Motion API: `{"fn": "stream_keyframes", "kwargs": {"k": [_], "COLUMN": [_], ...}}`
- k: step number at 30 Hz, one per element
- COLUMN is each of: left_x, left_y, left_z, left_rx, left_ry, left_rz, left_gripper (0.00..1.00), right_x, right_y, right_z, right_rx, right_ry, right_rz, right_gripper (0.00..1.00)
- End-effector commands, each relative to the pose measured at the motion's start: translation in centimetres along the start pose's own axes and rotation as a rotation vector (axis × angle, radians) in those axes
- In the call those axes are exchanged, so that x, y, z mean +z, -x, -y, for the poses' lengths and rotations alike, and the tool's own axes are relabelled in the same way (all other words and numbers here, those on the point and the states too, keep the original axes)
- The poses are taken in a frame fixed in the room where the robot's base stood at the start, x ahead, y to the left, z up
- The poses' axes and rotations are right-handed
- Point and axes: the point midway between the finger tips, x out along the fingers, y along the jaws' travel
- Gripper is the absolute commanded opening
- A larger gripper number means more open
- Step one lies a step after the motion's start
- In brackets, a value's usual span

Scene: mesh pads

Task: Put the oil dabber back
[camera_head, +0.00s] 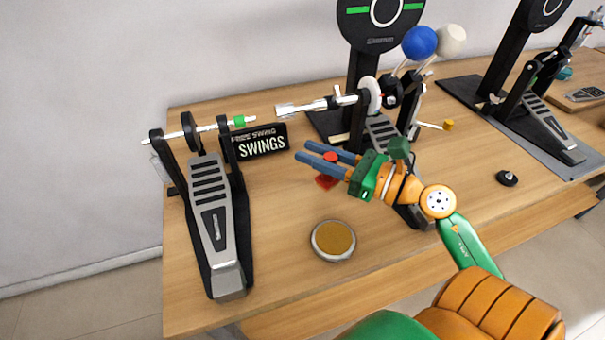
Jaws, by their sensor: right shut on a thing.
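My right gripper (322,158) reaches in from the right over the middle of the table, its two blue fingers pointing left. It is shut on a small red thing (330,157), which I take to be the oil dabber. Red shows between the fingers and also just below them; the fingers hide the rest. I cannot tell whether its lower end touches the table. A round, shallow tin (333,254) with an amber-brown top sits on the table below and apart from the gripper. My left gripper is not in view.
A drum pedal (222,240) stands at the left, beside a black "SWINGS" sign (261,142). A second pedal stand (362,85) with blue and white balls is behind my arm. More pedals stand at the far right. Bare wooden table (285,290) surrounds the tin.

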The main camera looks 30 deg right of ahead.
Motion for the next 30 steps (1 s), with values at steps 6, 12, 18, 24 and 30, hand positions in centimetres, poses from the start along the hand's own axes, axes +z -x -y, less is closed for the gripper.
{"fn": "stream_keyframes", "kwargs": {"k": [6,12,18,24,30], "left_x": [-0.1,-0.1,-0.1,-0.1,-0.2], "left_y": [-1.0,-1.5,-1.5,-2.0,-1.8], "left_z": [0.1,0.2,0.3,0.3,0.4], "left_rx": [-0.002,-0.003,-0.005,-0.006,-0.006], "left_ry": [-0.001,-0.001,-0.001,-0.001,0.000], "left_rz": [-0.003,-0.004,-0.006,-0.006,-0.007], "left_gripper": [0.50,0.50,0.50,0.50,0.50], "right_x": [-4.1,-7.5,-8.0,-8.4,-8.3], "right_y": [-2.9,-3.7,-3.6,-3.6,-3.6], "right_z": [1.4,1.7,1.7,1.7,1.7], "right_rx": [-0.002,-0.002,0.001,0.001,0.001], "right_ry": [-0.003,-0.007,-0.002,-0.002,-0.003], "right_rz": [0.001,0.000,-0.001,-0.001,-0.001], "right_gripper": [0.00,0.00,0.00,0.00,0.58]}}
